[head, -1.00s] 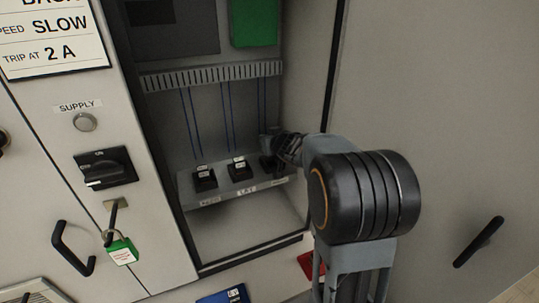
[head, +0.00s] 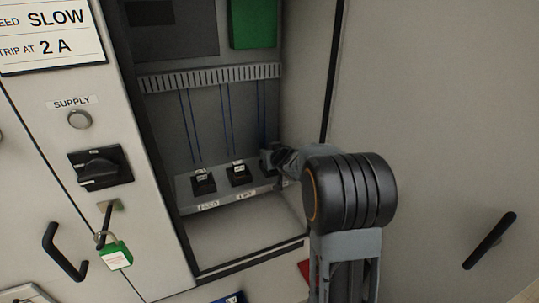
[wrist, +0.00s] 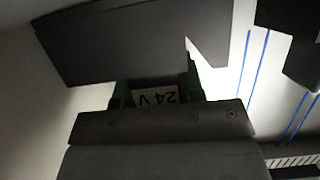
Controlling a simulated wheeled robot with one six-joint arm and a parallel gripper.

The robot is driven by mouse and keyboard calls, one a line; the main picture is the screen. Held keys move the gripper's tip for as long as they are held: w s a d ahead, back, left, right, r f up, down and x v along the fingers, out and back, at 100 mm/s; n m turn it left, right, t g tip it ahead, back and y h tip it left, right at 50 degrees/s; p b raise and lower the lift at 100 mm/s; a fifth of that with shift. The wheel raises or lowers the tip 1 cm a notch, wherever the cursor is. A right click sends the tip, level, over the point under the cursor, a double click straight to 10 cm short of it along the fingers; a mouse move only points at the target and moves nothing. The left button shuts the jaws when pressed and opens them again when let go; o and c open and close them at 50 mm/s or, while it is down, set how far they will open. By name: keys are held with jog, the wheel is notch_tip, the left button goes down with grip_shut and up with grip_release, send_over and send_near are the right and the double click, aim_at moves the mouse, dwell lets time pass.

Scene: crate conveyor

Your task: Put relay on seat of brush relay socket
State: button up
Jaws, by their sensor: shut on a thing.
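The relay (wrist: 157,97) shows in the wrist view as a body with green sides and an upside-down "24 V" label. My gripper (wrist: 155,93) is shut on it, with dark jaws above and below. In the head view my gripper (head: 272,158) is inside the open cabinet, at the right end of the grey ledge (head: 222,193). The brush relay socket is not clearly visible; my gripper and arm cover the right end of the row. I cannot tell whether the relay touches a seat.
Two black units with pale labels, left (head: 203,183) and middle (head: 238,176), stand on the ledge. Blue wires (head: 225,110) run down to the row from a slotted duct (head: 212,77). The cabinet's right side wall is close to my gripper.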

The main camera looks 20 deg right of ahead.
jog(key=shift+f, duration=0.15)
jog(key=o, duration=0.9)
jog(key=shift+s+r, duration=0.2)
jog(key=shift+r, duration=0.15)
jog(key=s+a+r+m+g+h+p, duration=0.1)
jog(key=s+r+g+h, duration=0.1)
jog(key=s, duration=0.7)
jog(key=s+a+r+m+g+h+p, duration=0.1)
jog(key=s+a+r+g, duration=0.1)
jog(key=s, duration=0.7)
jog(key=s+a+f+g+y, duration=0.1)
jog(key=s+a+g, duration=0.1)
jog(key=s+a, duration=0.1)
jog(key=s+a+f+n+g+y, duration=0.1)
jog(key=s+a+g, duration=0.1)
jog(key=s, duration=0.3)
jog(key=s+a+f+n+g+y, duration=0.1)
jog(key=s+a+f, duration=0.1)
jog(key=s+a, duration=0.2)
jog(key=shift+s+a+g, duration=0.3)
jog(key=shift+s+g, duration=0.1)
jog(key=shift+s, duration=0.1)
